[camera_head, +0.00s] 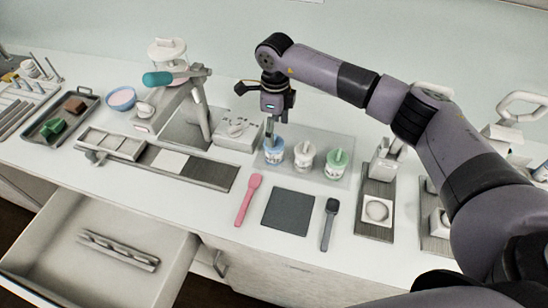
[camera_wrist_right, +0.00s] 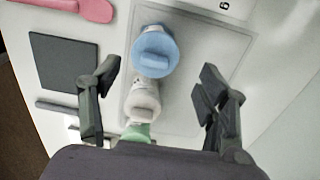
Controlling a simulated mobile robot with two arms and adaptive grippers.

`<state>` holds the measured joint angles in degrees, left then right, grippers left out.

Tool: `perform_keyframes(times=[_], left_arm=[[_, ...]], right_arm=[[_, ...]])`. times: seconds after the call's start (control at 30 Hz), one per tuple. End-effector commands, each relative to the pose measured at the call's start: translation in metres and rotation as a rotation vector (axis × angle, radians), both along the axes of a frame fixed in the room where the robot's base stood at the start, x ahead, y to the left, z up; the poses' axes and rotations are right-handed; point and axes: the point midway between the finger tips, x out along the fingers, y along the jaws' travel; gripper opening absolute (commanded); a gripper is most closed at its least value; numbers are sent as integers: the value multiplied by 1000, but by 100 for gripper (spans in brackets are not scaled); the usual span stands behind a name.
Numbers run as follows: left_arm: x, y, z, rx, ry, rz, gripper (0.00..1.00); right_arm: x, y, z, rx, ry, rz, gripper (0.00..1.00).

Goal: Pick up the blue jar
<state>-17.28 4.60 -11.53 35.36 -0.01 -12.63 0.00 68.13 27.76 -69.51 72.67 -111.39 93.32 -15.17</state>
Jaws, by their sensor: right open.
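The blue jar (camera_head: 274,152) stands upright at the left end of a row of three lidded jars on a pale tray. It also shows in the right wrist view (camera_wrist_right: 155,50). My right gripper (camera_head: 271,128) points down just above the blue jar. In the wrist view the open fingers (camera_wrist_right: 159,78) are spread wide with nothing held between them. The blue jar lies just ahead of the line between the fingertips. Whether a finger touches it cannot be told. My left gripper is not in view.
A white jar (camera_head: 304,153) and a green-lidded jar (camera_head: 336,162) stand close to the right on the tray (camera_head: 318,140). A grey box (camera_head: 238,132) is close to the left. A pink spatula (camera_head: 248,198), dark mat (camera_head: 289,211) and dark spatula (camera_head: 329,222) lie in front. A drawer (camera_head: 62,255) is open.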

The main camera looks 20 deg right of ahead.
Motion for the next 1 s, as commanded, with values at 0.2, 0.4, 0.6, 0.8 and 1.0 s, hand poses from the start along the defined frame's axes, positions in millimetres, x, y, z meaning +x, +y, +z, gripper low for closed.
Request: perform_keyframes(times=[0.2,0.4,0.6,0.8,1.0], left_arm=[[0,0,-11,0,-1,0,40],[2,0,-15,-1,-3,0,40],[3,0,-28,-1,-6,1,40],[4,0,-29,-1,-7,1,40],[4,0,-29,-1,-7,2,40]], right_arm=[[0,0,-21,1,0,-1,69],[-2,2,-36,2,2,0,69],[-5,5,-69,3,2,-1,69],[-4,5,-73,2,-2,-1,69],[-4,4,-73,2,0,0,62]])
